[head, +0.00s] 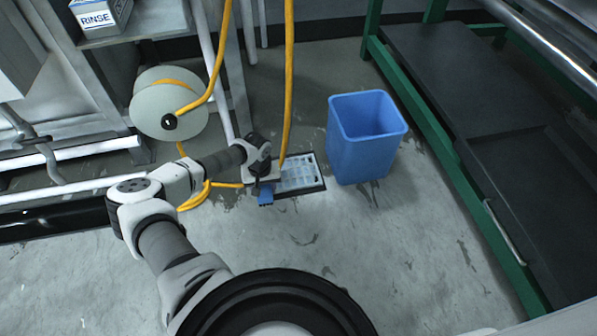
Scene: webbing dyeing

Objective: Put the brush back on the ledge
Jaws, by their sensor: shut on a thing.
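My arm reaches from the bottom of the head view towards the wet concrete floor. My gripper (264,181) is shut on a small blue thing (265,196), which appears to be the brush. Only its blue part shows clearly; the rest is hidden by the gripper. The brush hangs at the left side of the floor grate, and I cannot tell whether it touches the floor. I cannot tell which surface is the ledge.
A blue bin (362,150) stands right of the floor grate (301,173). Yellow webbing (288,80) hangs close to my gripper. A white roll (150,105) and a box marked RINSE (98,16) are left. A green frame (447,150) bounds the right; foreground floor is clear.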

